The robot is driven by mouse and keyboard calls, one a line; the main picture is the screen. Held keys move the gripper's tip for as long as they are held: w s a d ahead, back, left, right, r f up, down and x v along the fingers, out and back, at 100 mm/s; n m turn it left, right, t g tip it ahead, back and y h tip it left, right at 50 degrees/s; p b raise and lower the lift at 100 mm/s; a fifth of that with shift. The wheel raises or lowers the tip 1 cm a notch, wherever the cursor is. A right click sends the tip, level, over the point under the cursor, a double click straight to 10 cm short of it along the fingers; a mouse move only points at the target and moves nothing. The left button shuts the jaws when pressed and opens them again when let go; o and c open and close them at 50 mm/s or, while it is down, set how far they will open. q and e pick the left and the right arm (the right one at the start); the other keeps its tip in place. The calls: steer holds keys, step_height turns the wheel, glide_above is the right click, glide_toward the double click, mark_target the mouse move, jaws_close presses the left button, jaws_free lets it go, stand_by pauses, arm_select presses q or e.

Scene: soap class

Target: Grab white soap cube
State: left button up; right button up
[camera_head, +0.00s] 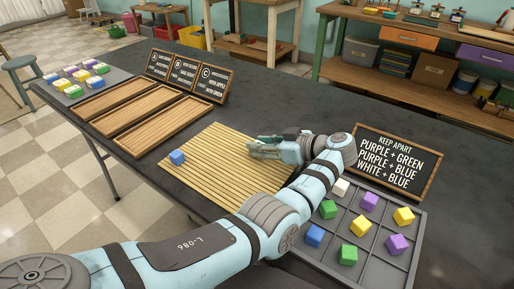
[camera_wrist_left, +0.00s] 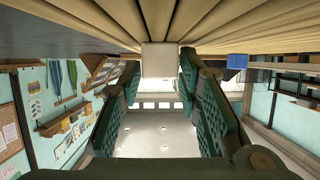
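A white soap cube (camera_wrist_left: 160,59) sits between the two fingertips of my left gripper (camera_wrist_left: 160,70) in the left wrist view, close against the slatted bamboo mat. The finger pads come up to both of its sides. In the head view my left gripper (camera_head: 262,149) is low over the mat (camera_head: 215,170), and its fingers hide the cube. Another white cube (camera_head: 341,187) lies in the grey divided tray. A blue cube (camera_head: 177,157) sits at the mat's left edge; it also shows in the left wrist view (camera_wrist_left: 237,61). My right gripper is not in view.
The grey tray (camera_head: 384,264) at the front right holds several coloured cubes. A "keep apart" sign (camera_head: 396,160) stands behind it. Wooden trays (camera_head: 150,122), small signs (camera_head: 184,76) and a grey board of cubes (camera_head: 97,96) are at the left. The table's back middle is clear.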

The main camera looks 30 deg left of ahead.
arm_select(q)
steer(key=c, duration=0.4)
